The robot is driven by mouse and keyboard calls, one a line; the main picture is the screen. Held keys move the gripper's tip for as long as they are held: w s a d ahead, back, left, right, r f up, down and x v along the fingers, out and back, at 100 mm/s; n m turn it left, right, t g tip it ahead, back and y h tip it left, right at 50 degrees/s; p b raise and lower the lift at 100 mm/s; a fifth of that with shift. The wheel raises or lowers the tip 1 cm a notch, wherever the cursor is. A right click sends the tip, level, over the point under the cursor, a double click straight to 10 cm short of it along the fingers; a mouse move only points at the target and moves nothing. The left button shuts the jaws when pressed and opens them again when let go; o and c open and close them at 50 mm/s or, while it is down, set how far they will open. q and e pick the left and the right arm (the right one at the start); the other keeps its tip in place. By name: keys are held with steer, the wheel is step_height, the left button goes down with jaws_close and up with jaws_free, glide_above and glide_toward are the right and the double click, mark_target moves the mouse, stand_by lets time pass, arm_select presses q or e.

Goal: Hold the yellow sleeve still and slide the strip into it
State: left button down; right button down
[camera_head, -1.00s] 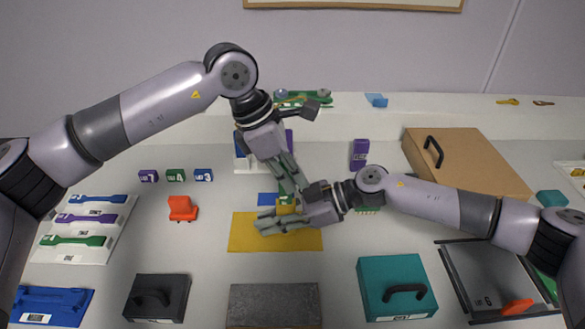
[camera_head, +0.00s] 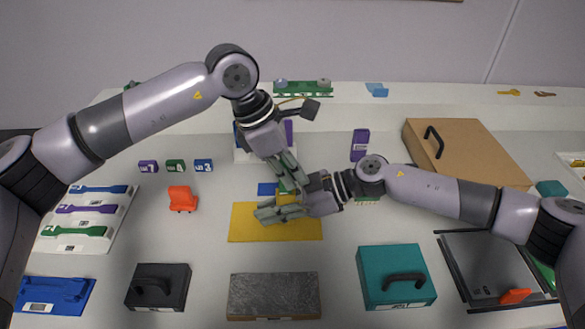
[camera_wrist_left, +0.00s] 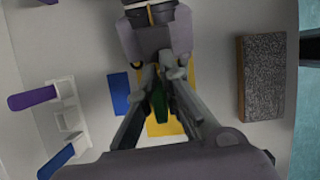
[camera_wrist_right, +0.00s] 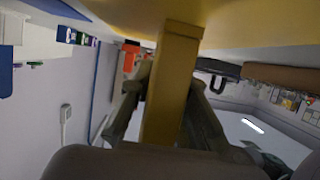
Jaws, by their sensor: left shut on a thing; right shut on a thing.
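The yellow sleeve shows in the right wrist view (camera_wrist_right: 170,90) as a long yellow bar between the fingers of my right gripper (camera_wrist_right: 168,95), which is shut on it. In the head view my right gripper (camera_head: 275,212) lies low over the yellow mat (camera_head: 275,236), and the sleeve is mostly hidden there. My left gripper (camera_head: 292,184) points down just behind it, very close to it. In the left wrist view my left gripper (camera_wrist_left: 162,85) is shut on the green strip (camera_wrist_left: 160,106). Whether the strip's end is inside the sleeve is hidden by the fingers.
A blue block (camera_head: 267,188) lies behind the mat. A grey rough slab (camera_head: 273,294), a black handled box (camera_head: 158,287) and a teal handled box (camera_head: 396,275) stand in front. An orange piece (camera_head: 182,198) is left of the mat. A large brown case (camera_head: 465,155) stands back right.

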arm_select(q)
steer(key=c, duration=1.7)
jaws_free()
steer(key=shift+f, duration=0.1)
steer(key=v, duration=1.2)
arm_select(e)
steer(key=c, duration=1.4)
jaws_free()
steer(key=shift+c, duration=0.2)
steer(key=shift+d, duration=0.1)
